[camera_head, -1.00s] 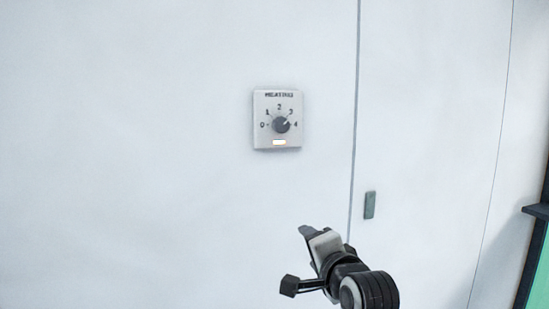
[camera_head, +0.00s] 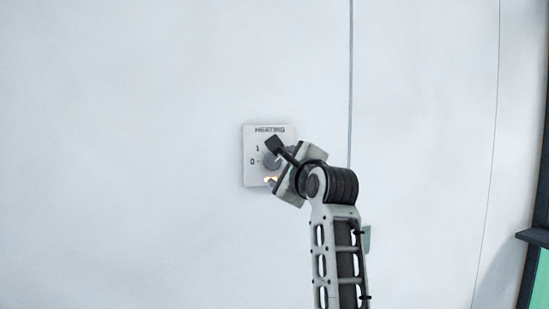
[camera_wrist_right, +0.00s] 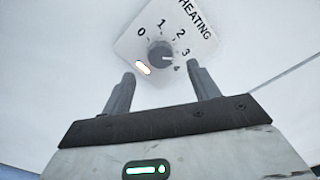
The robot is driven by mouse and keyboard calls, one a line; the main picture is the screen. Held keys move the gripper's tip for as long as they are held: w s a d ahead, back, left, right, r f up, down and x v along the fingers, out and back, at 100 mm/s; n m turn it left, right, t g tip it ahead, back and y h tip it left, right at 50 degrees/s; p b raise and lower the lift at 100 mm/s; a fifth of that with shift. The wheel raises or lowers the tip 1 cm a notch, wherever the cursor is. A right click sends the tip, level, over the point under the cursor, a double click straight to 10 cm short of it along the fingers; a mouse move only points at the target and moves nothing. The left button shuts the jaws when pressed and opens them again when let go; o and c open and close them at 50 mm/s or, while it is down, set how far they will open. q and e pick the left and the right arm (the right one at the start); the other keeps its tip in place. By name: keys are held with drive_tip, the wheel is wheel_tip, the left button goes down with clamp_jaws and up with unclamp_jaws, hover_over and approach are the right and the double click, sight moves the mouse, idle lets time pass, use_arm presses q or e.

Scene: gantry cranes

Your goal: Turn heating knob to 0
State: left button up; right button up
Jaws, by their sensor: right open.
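The heating knob (camera_head: 271,160) is a round dark grey dial on a white wall panel (camera_head: 250,140) marked HEATING, with numbers from 0 up. An orange-white light glows low on the panel. My right gripper (camera_head: 274,165) reaches the panel from the lower right and partly covers the knob and the higher numbers. In the right wrist view, the knob (camera_wrist_right: 160,54) lies just beyond and between the tips of the two open, empty fingers (camera_wrist_right: 160,72). Its pale pointer mark faces the 3 side. A gap to the knob shows there. My left gripper is out of view.
The white wall (camera_head: 120,160) around the panel is bare. A vertical seam (camera_head: 350,80) runs to the right of the panel. A small grey-green fitting (camera_head: 367,240) on the wall is partly behind my right arm. A dark-framed green part stands at the right edge.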

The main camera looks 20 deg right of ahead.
sight(273, 162)
drive_tip(key=w+p, duration=0.1)
drive_tip(key=w, duration=0.5)
drive_tip(key=shift+w+a, duration=0.1)
drive_tip(key=shift+w, duration=0.15)
drive_tip(key=c, duration=1)
